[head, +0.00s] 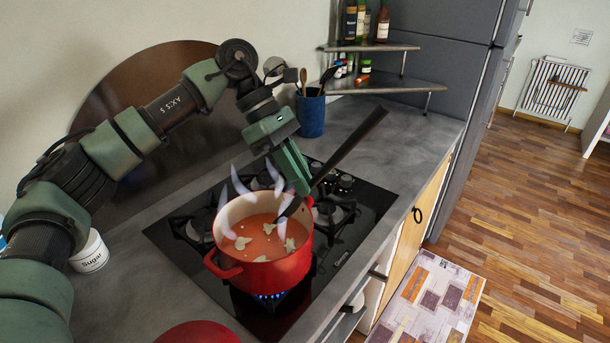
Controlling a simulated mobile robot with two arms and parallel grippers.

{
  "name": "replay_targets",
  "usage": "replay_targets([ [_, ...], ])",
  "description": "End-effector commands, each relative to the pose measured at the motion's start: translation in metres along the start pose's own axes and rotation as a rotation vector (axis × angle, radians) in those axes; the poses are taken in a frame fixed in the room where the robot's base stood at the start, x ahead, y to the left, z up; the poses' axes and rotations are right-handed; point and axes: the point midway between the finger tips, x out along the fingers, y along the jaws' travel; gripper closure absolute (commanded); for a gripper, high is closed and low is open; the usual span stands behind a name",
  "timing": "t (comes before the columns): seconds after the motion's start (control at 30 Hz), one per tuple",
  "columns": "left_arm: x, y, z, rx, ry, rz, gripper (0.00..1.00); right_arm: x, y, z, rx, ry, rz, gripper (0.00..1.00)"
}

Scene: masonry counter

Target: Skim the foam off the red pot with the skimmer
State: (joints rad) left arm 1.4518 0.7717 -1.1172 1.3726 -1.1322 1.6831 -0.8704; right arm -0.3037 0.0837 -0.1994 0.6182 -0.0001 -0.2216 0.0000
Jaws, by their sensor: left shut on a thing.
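The red pot (275,273) stands on a lit front burner of the gas hob. It holds an orange-red liquid with several pale patches of foam (243,243) on top, and whitish steam rises from it. My left gripper (298,188) is above the pot's far right side, shut on the skimmer (350,145). The skimmer's long dark handle points up to the right, and its lower end slants down to the pot. The skimmer's head is not clearly visible. My right gripper is not in view.
The black hob (350,230) lies in the grey counter (412,125). A blue utensil holder (311,112) stands behind it and a white sugar jar (90,252) at left. A red round thing (197,333) is at the front edge. Corner shelves hold bottles.

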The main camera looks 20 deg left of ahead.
Motion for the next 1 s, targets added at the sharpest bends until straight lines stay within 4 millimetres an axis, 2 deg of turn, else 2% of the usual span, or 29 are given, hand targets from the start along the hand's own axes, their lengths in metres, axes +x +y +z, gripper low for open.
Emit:
replay_targets([
  [1.0,0.032,0.001,-0.078,0.000,-0.001,0.001,1.00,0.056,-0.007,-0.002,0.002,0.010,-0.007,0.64],
])
